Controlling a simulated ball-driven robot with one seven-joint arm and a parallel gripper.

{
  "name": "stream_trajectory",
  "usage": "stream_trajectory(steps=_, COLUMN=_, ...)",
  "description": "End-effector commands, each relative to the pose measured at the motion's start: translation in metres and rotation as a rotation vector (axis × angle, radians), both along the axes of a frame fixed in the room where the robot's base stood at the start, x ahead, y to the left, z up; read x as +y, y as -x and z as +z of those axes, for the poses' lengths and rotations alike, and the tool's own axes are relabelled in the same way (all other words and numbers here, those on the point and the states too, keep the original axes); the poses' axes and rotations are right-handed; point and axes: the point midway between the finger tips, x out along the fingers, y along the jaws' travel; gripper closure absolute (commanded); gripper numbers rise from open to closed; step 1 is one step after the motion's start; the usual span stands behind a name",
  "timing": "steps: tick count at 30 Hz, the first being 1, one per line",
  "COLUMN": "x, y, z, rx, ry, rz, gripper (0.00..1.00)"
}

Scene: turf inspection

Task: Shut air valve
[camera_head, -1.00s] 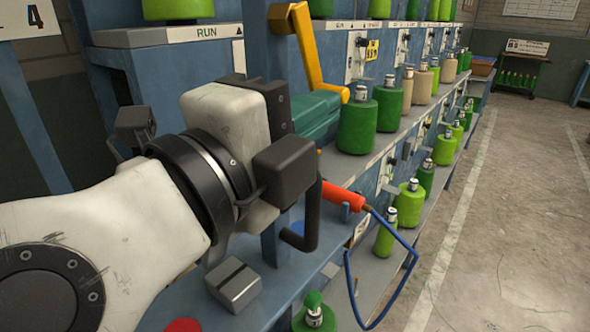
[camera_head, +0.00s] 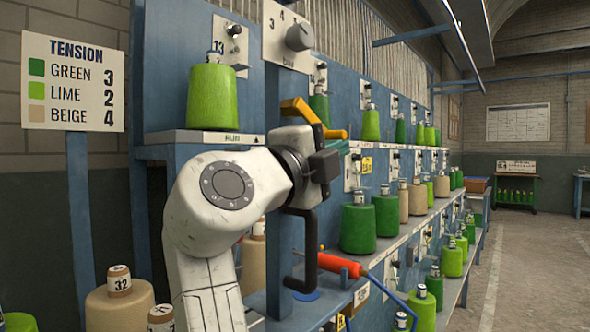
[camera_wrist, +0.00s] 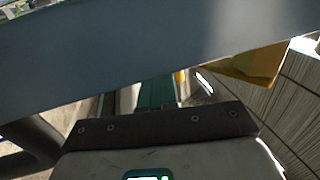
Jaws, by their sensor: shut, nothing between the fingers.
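A yellow crank-shaped lever (camera_head: 303,112) sits by the blue post, just above my gripper (camera_head: 325,165). Its yellow end also shows at the right of the wrist view (camera_wrist: 250,63). I cannot tell for certain whether this lever belongs to the air valve. A teal body (camera_head: 340,158) is partly hidden behind my gripper; a teal part also shows in the wrist view (camera_wrist: 157,92). My gripper is shut and empty, close to the lever; contact cannot be told. An orange-red handle (camera_head: 340,264) with a blue hose (camera_head: 405,308) is below right.
A black bent bar (camera_head: 309,250) hangs just below my gripper. Spools stand on the blue rack (camera_head: 350,90), including a lime spool (camera_head: 212,97). A dial plate (camera_head: 288,35) is above. A tension sign (camera_head: 73,83) stands left. The aisle floor (camera_head: 530,270) at right is clear.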

Motion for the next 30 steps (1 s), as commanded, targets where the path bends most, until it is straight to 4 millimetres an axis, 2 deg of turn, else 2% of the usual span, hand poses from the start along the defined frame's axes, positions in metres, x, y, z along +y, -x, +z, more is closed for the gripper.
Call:
stream_trajectory(steps=12, x=-0.0055, y=-0.0061, z=0.009, rx=-0.001, ry=0.0, rz=-0.001, gripper=1.0)
stream_trajectory(steps=30, x=-0.0056, y=-0.0066, z=0.0096, rx=0.0, ry=0.0, rz=0.0, gripper=1.0)
